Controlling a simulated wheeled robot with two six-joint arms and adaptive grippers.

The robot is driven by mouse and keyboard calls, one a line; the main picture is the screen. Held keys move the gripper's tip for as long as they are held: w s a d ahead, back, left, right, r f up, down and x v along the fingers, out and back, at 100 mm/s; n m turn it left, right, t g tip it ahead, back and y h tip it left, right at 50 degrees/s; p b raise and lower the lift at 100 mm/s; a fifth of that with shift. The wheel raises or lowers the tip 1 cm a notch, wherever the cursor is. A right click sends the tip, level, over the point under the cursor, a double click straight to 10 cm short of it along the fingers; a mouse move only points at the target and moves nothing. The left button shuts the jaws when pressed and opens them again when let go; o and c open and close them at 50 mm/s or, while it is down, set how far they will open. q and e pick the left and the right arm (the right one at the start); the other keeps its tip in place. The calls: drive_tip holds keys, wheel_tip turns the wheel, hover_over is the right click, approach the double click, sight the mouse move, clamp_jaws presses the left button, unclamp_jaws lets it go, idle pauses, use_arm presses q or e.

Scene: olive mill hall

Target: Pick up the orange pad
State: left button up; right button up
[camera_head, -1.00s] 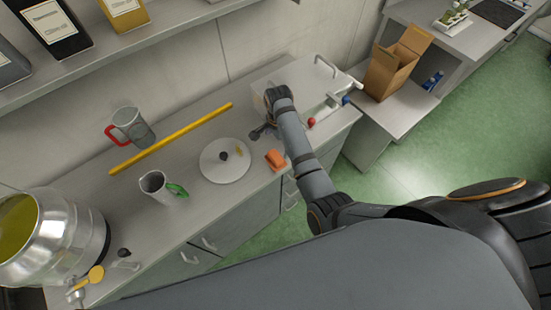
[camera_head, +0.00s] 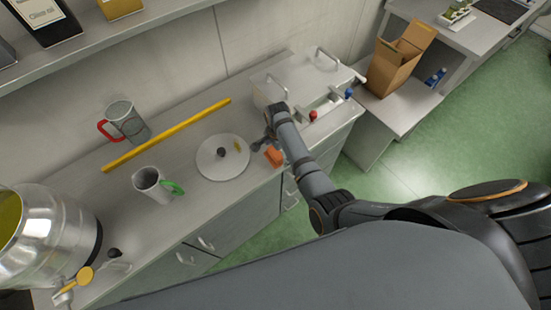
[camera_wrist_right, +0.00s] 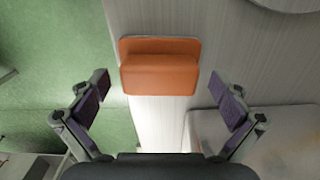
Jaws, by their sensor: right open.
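The orange pad (camera_head: 274,156) lies on the counter (camera_head: 185,215) close to its front edge, right of a round white lid. In the right wrist view the pad (camera_wrist_right: 160,66) is a blocky orange piece beyond the fingertips, centred between them. My right gripper (camera_head: 263,143) is close beside the pad in the head view, partly hidden by its own arm. In the right wrist view the right gripper (camera_wrist_right: 167,97) is open, its two fingers wide apart with nothing between them. My left gripper is not in view.
The round white lid (camera_head: 222,158) with a dark knob lies left of the pad. A white sink-like unit (camera_head: 295,80) with red and blue knobs stands behind my right arm.

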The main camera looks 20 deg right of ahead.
drive_tip(key=shift+r, duration=0.15)
drive_tip(key=c, duration=1.4)
